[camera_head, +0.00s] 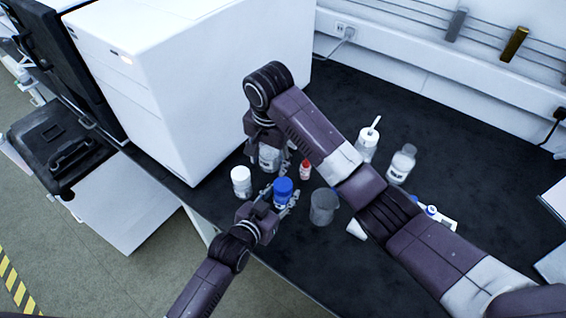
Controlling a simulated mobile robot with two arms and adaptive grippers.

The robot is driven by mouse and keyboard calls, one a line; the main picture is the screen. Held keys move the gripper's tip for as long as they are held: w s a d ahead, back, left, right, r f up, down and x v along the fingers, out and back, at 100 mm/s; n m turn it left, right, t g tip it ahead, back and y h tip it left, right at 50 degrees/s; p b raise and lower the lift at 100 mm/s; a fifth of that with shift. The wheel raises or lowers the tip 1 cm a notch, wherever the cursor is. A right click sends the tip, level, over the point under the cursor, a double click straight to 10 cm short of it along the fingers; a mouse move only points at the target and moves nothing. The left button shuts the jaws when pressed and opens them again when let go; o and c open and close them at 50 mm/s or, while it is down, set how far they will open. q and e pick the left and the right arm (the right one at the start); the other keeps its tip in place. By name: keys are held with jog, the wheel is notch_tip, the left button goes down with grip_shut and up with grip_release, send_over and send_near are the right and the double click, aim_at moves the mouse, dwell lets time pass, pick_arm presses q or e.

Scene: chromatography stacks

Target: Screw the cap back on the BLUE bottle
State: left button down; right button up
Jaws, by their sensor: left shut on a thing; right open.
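A small bottle with a blue top (283,187) stands out near the middle of the dark bench. My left gripper (281,199) comes in from below and is shut on it, with fingers at its sides. The lower part of the bottle is partly hidden by the fingers. I cannot tell whether the blue top is a separate cap or how it is seated. My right gripper (269,146) is open, pointing down above and close to a clear jar (269,160), behind the blue bottle. Its fingers are small and partly hidden by the arm.
A white bottle (241,183), a red-capped vial (305,171) and a grey beaker (323,206) stand around the blue bottle. A large white instrument (185,90) bounds the left.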

aim_at(283, 184)
jog(key=n, duration=0.8)
jog(key=s+d+r+n, duration=0.1)
jog(key=n, duration=0.8)
jog(key=r+n, duration=0.1)
jog(key=n, duration=0.8)
jog(key=shift+s+d+g, duration=0.2)
jog(key=shift+d+g, duration=0.1)
jog(key=shift+d, duration=0.1)
jog(key=n, duration=0.4)
jog(key=shift+s+d, duration=0.25)
jog(key=shift+d, duration=0.15)
jog(key=n, duration=0.3)
jog(key=d+n, duration=0.1)
jog(key=shift+s+g, duration=0.35)
jog(key=shift+g, duration=0.05)
jog(key=shift+f, duration=4)
